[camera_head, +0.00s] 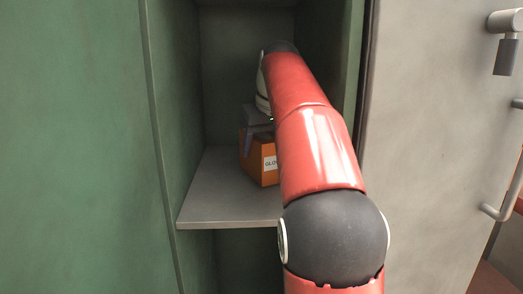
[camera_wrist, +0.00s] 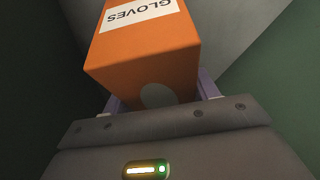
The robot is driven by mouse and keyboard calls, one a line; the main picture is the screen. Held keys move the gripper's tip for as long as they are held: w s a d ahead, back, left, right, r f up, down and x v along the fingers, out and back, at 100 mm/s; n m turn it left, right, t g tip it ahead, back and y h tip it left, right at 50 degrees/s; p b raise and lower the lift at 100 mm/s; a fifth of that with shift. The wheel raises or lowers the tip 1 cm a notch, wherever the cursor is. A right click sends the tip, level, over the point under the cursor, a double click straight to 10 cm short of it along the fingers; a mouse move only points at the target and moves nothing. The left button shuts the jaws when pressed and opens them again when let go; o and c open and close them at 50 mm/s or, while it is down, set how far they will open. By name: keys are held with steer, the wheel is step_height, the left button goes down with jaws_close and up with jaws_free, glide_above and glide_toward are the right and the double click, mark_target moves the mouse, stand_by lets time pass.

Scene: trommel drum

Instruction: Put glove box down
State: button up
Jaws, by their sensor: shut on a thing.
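The glove box (camera_head: 257,158) is an orange carton with a white label, partly hidden behind my red arm in the head view. It is at the shelf (camera_head: 225,195) inside the green cabinet; I cannot tell whether its underside touches the shelf. In the wrist view the glove box (camera_wrist: 150,55) shows its "GLOVES" label upside down. My gripper (camera_wrist: 160,92) has a purple finger on each side of the box and is shut on it. In the head view my gripper (camera_head: 248,138) is largely hidden by my arm.
The cabinet's left wall (camera_head: 172,100) and right wall (camera_head: 345,60) stand close around my arm. The shelf is bare to the left and in front of the box. A grey door (camera_head: 430,130) with a handle and a padlock stands at the right.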

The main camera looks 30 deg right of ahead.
steer(key=shift+w+f, duration=0.15)
steer(key=shift+f, duration=0.05)
steer(key=o, duration=1.2)
steer(key=shift+f, duration=0.1)
steer(key=p+v, duration=0.1)
steer(key=v, duration=1.1)
steer(key=shift+p, duration=0.3)
